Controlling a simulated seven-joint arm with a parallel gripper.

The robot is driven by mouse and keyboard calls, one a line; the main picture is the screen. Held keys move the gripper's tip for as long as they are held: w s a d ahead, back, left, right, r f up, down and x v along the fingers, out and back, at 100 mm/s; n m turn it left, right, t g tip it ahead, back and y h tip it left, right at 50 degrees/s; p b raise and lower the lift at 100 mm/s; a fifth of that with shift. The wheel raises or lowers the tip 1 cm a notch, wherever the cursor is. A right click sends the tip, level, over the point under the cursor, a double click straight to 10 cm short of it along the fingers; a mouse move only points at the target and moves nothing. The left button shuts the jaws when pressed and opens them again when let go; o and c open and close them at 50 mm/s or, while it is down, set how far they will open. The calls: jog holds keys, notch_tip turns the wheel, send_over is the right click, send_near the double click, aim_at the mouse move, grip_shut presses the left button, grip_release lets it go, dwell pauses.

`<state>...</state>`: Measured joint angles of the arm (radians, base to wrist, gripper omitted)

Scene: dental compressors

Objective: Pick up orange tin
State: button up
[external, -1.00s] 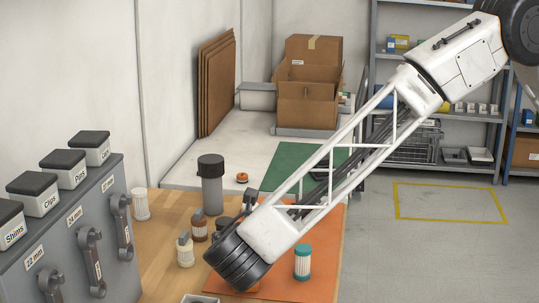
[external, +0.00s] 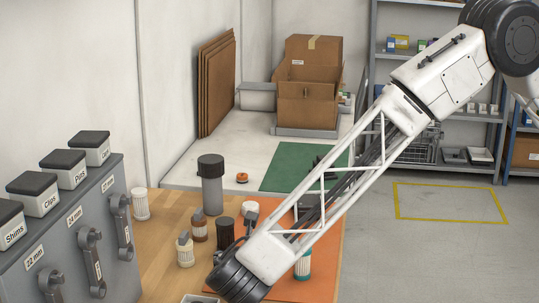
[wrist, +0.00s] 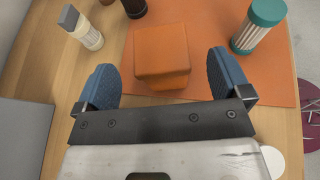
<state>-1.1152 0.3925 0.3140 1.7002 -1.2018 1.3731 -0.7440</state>
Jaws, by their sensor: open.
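The orange tin (wrist: 162,62) is a box-like block with a slightly domed lid, on the orange mat (wrist: 200,28) in the wrist view. My gripper (wrist: 162,72) is open, with blue-padded fingers left and right of the tin's near part. There is a gap on each side, and the jaws hold nothing. In the external view my arm hides the tin and the fingers.
A teal-capped filter (wrist: 259,26) stands close beyond the right finger. A grey-capped pale bottle (wrist: 82,28) is beyond the left finger. A dark cylinder (wrist: 134,7) is behind the tin. A grey cabinet (external: 75,225) borders the bench's left side.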

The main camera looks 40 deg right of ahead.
jog(key=shift+x, duration=2.3)
jog(key=c, duration=1.2)
